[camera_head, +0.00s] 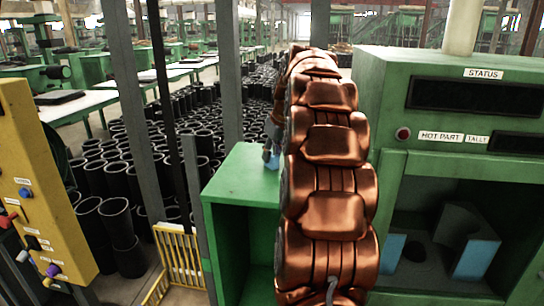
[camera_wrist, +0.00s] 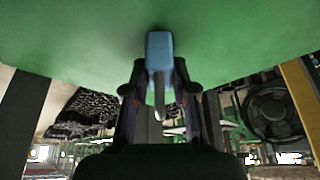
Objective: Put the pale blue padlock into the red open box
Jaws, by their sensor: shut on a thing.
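The pale blue padlock (camera_wrist: 159,52) is between the fingers of my gripper (camera_wrist: 160,95) in the wrist view, its grey shackle pointing down the picture towards my palm. My gripper is shut on it. In the head view, my gripper (camera_head: 272,140) shows just left of my copper arm, with a small part of the padlock (camera_head: 271,161) below it, over the green cabinet top. I cannot tell whether the padlock touches that top. No red open box shows in either view; my arm hides the middle of the head view.
The green cabinet (camera_head: 241,182) has an open front below its top. At right stands a green machine (camera_head: 389,98) with a recess holding blue and dark blocks. A yellow control panel (camera_head: 42,190), grey posts and several black sleeves (camera_head: 119,222) are at left.

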